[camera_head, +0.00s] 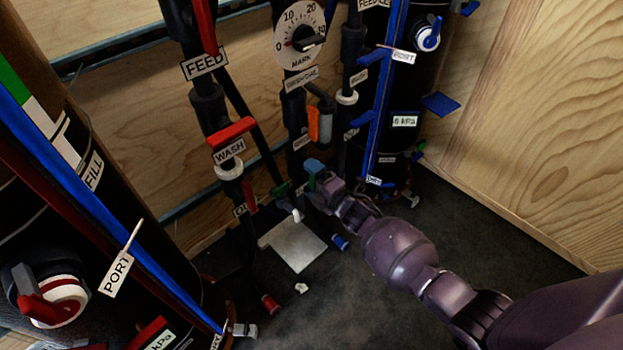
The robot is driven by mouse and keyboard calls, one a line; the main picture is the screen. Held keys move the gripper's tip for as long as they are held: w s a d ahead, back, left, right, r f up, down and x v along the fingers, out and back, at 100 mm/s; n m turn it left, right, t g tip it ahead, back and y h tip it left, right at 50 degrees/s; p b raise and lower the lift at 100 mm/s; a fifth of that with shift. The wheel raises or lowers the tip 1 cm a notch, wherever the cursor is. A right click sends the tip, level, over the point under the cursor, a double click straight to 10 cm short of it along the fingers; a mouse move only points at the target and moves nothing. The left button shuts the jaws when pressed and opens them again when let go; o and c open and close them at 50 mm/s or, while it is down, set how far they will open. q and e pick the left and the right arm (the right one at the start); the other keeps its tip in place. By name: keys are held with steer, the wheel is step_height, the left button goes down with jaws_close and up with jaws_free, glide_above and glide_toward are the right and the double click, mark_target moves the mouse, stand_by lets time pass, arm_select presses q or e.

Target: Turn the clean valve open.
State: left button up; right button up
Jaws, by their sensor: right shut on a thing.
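My right gripper (322,186) reaches in from the lower right to the low pipes in the middle. It is shut on a small teal-green valve handle (314,165), and its fingers partly cover it. I cannot read a label saying "clean" on it. A dark green handle (281,189) sits just left of the gripper, low on the neighbouring pipe. My left gripper is not in view.
A black filter column (408,100) stands behind right, another (60,200) at left. A pale plate (293,244) lies on the dark floor. Wooden walls (540,120) bound the right.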

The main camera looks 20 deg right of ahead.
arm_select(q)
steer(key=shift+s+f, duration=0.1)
arm_select(e)
steer(key=shift+f+n, duration=0.1)
steer(key=shift+n, duration=0.2)
steer(key=o, duration=0.6)
steer(key=shift+c, duration=0.2)
steer(key=shift+s+d, duration=0.2)
steer(key=shift+s, duration=0.3)
arm_select(q)
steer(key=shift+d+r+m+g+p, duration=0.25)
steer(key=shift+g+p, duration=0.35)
steer(key=shift+p, duration=0.6)
arm_select(e)
steer(key=v, duration=1)
